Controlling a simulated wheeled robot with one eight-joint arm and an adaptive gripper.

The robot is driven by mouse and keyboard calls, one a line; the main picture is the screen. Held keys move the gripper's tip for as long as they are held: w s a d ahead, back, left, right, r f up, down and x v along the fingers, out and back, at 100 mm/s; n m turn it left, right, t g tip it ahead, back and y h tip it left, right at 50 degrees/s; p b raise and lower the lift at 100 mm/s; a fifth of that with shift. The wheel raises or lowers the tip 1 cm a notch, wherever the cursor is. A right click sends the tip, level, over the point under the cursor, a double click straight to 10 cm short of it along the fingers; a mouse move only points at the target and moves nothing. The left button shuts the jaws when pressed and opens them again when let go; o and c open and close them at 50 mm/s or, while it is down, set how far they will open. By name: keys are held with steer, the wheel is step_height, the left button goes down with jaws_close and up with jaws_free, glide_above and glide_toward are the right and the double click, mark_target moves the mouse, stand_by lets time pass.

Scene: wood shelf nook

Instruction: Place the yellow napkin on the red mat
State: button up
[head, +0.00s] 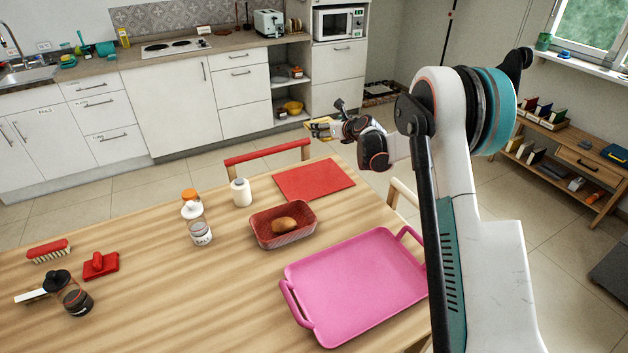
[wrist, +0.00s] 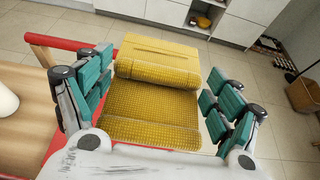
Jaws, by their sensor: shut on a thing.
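The yellow napkin (wrist: 152,100) is a folded, textured cloth held between the two fingers of my gripper (wrist: 155,105) in the wrist view. In the head view, my gripper (head: 322,127) is raised beyond the far edge of the table, with a little of the yellow napkin (head: 318,120) showing at its tip. The red mat (head: 314,180) lies flat and bare at the far right of the table. My gripper is above and behind the mat in the picture. In the wrist view, a red strip shows below and left of the napkin.
A red basket (head: 268,239) with a brown bread-like item stands just in front of the mat. A white bottle (head: 241,192) stands left of the mat. A pink tray (head: 355,285) fills the front right. A red-topped chair (head: 267,152) stands behind the table.

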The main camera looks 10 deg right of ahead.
mark_target(326, 178)
step_height(326, 178, down, 20)
steer(key=b, duration=0.7)
steer(key=shift+w+f, duration=0.1)
steer(key=o, duration=0.9)
steer(key=shift+o, duration=0.2)
